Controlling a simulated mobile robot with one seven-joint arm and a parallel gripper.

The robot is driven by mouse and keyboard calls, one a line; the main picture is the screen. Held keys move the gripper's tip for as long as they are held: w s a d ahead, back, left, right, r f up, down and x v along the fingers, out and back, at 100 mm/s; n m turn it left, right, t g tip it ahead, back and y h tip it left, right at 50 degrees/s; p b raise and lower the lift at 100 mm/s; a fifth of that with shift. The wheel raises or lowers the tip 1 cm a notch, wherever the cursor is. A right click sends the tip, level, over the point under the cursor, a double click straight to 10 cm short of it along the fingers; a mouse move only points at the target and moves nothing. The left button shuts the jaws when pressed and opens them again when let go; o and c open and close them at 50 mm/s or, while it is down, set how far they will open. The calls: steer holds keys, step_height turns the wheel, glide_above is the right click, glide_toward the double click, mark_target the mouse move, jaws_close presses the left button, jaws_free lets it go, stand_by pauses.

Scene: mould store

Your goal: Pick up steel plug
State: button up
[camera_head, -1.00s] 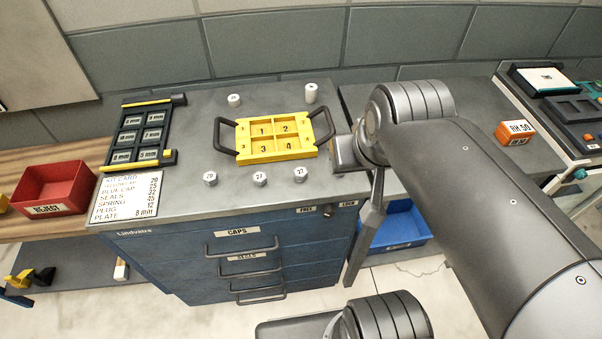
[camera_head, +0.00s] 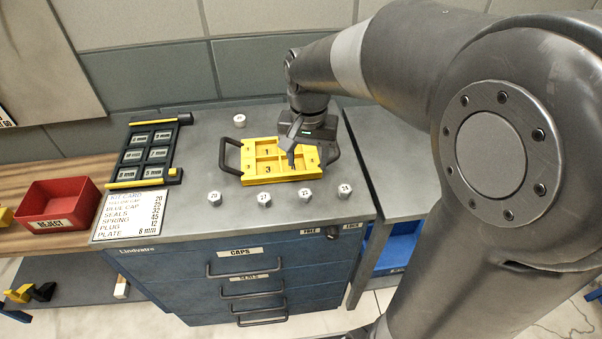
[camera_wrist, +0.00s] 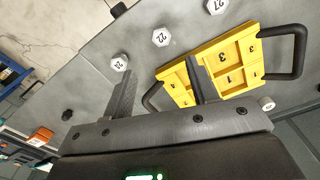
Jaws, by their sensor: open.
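Several pale steel-grey, numbered plug-like pieces stand in a row on the grey cabinet top, in front of the yellow tray. In the head view they run from the left one (camera_head: 214,197) through two middle ones (camera_head: 264,199) (camera_head: 305,195) to the right one (camera_head: 344,190). The wrist view shows three of them (camera_wrist: 119,62) (camera_wrist: 161,36) (camera_wrist: 216,6). Their numbers are too small to read surely. My gripper (camera_head: 293,158) is over the right part of the yellow tray (camera_head: 246,164), fingers down. In the wrist view my gripper (camera_wrist: 160,70) is open, with nothing between its fingers.
The tray has numbered compartments and dark side handles. A white cylinder (camera_head: 239,120) stands behind it. A black rack (camera_head: 128,158), a kit card (camera_head: 126,214) and a red reject bin (camera_head: 40,207) are left. The cabinet front has handled drawers (camera_head: 245,270).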

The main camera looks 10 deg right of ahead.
mark_target(305, 192)
steer(key=f, duration=1.1)
steer(key=shift+a, duration=0.2)
steer(key=c, duration=1.1)
